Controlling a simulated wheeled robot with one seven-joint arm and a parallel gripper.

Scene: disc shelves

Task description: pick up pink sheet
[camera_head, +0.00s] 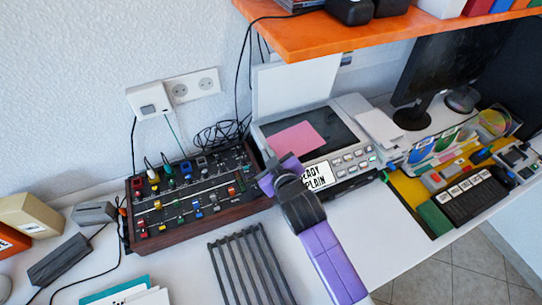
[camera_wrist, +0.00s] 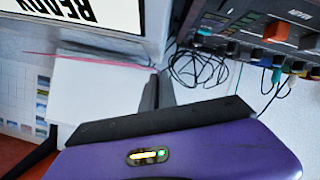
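The pink sheet (camera_head: 298,138) lies on the dark glass of the grey scanner-like machine (camera_head: 351,105) in the head view. In the wrist view a thin pink line (camera_wrist: 88,58) looks like the sheet seen edge-on. My purple and dark gripper (camera_head: 270,165) is just in front of the sheet's near left side, by the machine's front left corner. It appears apart from the sheet. In the wrist view the purple gripper body fills the lower part, and a dark finger-like piece shows above it. The gap between the fingers is not clear.
A mixer (camera_head: 190,200) with coloured knobs stands close to the left of my gripper. The machine's white lid (camera_head: 296,85) stands up behind the sheet. An orange shelf (camera_head: 330,35) hangs above. A slatted grey rack (camera_head: 250,265) lies in front. A sign (camera_head: 318,176) stands on the machine's front.

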